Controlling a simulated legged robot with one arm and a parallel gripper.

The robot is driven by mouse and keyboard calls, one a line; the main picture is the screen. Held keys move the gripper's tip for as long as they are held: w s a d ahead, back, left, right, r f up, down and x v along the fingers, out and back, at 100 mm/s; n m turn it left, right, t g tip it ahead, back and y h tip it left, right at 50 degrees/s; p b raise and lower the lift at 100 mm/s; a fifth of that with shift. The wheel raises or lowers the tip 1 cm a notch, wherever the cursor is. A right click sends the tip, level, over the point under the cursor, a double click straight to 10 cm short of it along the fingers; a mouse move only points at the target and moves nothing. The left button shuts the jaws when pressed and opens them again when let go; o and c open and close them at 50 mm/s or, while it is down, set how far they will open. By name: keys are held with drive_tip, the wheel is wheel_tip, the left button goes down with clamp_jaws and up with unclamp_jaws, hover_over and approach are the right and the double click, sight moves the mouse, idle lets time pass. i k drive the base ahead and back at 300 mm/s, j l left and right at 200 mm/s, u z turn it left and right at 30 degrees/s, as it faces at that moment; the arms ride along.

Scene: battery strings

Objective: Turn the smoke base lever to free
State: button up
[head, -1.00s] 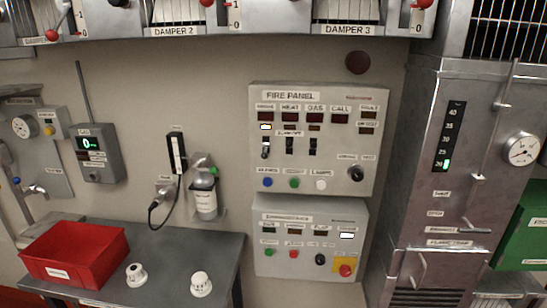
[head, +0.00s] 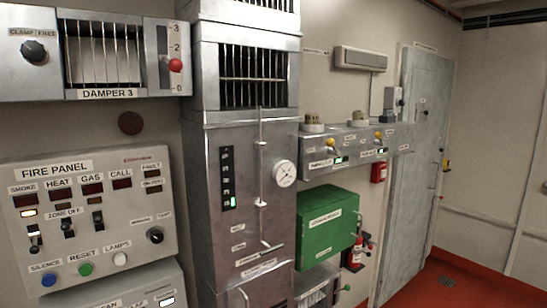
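A grey wall shelf (head: 350,150) on the right carries two detector bases, a left base (head: 312,124) and a right base (head: 361,116), each with a tan top. A yellow knob or lever (head: 330,143) sits on the shelf front below the left base, and another yellow one (head: 378,134) below the right. Each has a small lit green display and white labels beside it. The labels are too small to read, so I cannot tell which one is the smoke base or how its lever is set. My gripper is not in view.
The tall metal cabinet (head: 215,160) with a gauge (head: 285,173) stands left of the shelf. A green box (head: 327,222) and a fire extinguisher (head: 355,252) are below it. The fire panel (head: 85,215) is at far left. Red floor (head: 455,285) is open at right.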

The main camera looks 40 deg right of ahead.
sight(330, 142)
drive_tip(key=z, duration=1.55)
